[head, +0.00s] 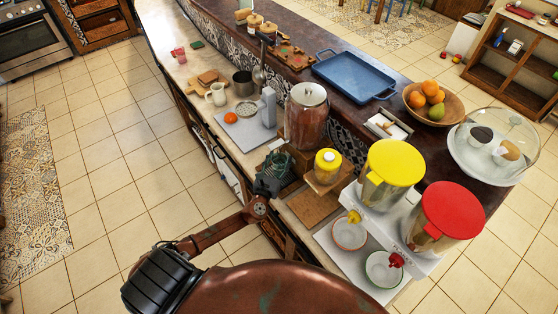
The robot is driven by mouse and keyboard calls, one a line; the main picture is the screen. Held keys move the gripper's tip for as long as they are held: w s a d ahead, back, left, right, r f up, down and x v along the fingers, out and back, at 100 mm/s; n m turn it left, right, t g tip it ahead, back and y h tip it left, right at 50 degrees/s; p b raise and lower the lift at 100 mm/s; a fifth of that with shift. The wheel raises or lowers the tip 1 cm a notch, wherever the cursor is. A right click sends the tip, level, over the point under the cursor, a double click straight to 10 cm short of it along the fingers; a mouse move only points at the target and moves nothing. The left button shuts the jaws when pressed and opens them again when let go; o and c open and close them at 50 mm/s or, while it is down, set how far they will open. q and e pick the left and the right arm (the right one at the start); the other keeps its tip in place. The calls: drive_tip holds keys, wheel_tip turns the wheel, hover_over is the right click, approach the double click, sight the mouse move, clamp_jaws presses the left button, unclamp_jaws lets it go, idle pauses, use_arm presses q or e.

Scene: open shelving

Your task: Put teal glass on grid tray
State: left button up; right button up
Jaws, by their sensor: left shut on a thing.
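My left gripper (270,184) reaches over the counter from below and is shut on the teal glass (279,161), which shows as a small dark teal shape at its fingertips. The fingers hide part of the glass, and I cannot tell whether its base touches anything. A flat brown tray-like board (313,206) lies on the counter to the right of the gripper; I cannot make out a grid on it, so I cannot tell if it is the grid tray. My right gripper is not in view.
A large glass jar (306,122) stands just behind the gripper. A yellow-lidded jar (327,166) stands on a wooden stand to its right. Two drink dispensers (392,163) with bowls (349,233) below fill the counter's right. A pale board (232,130) with an orange lies to the left.

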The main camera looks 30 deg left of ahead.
use_arm(q)
drive_tip(key=shift+f, duration=0.1)
drive_tip(key=o, duration=1.3)
drive_tip(key=v, duration=1.2)
drive_tip(key=shift+b, duration=0.45)
